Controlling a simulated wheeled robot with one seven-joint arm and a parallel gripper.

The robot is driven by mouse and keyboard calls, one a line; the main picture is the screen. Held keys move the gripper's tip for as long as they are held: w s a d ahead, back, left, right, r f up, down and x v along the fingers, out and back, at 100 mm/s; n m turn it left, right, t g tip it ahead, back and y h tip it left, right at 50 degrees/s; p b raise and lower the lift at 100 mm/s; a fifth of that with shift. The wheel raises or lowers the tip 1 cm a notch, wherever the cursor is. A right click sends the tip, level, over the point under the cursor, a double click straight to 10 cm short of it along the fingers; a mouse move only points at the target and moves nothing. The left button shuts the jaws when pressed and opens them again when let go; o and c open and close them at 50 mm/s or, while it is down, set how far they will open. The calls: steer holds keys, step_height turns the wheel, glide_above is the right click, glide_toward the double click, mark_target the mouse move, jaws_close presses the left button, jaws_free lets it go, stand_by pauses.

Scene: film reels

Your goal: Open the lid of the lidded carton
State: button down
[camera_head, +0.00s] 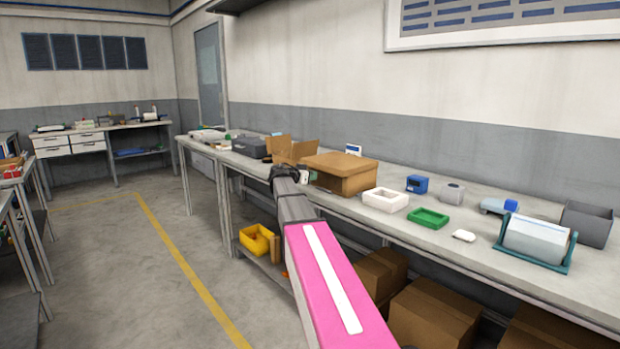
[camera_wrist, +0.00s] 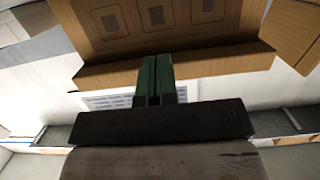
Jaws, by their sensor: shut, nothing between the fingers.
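The lidded carton (camera_head: 345,186) is a brown box on the long bench in the head view. Its flat lid (camera_head: 340,162) looks closed. The wrist view looks upside down; it shows the carton's brown face (camera_wrist: 165,22) with printed squares and the protruding lid rim (camera_wrist: 215,62). My gripper (camera_wrist: 157,59) has its dark green fingers together and empty. The fingertips overlap the lid rim in the wrist view; I cannot tell whether they touch it. In the head view my gripper is at the carton's left front, its fingers hidden by my arm.
An open-flapped carton (camera_head: 283,149) stands left of the lidded one. A white tray (camera_head: 385,200), a green tray (camera_head: 428,219) and a blue box (camera_head: 417,184) are to its right. Brown boxes (camera_head: 435,318) and a yellow bin (camera_head: 256,241) are below. The wall is behind.

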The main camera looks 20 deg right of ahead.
steer(key=shift+r+x, duration=0.2)
steer(key=shift+x, duration=0.85)
steer(key=shift+s+a, duration=0.1)
steer(key=shift+a, duration=0.05)
steer(key=shift+r, duration=0.1)
step_height(320, 180, up, 7)
steer(key=d, duration=0.1)
steer(key=shift+w+d, duration=0.35)
steer(key=shift+d, duration=0.05)
stand_by(0.4)
steer(key=shift+w+d+r, duration=0.2)
steer(key=shift+d+r, duration=0.3)
steer(key=shift+r, duration=0.25)
steer(key=shift+w+d+r, duration=0.15)
steer(key=shift+d+r, duration=0.35)
steer(key=shift+r, duration=0.3)
steer(key=shift+w+d+r, duration=0.2)
steer(key=shift+d+r, duration=0.35)
steer(key=shift+r, duration=0.2)
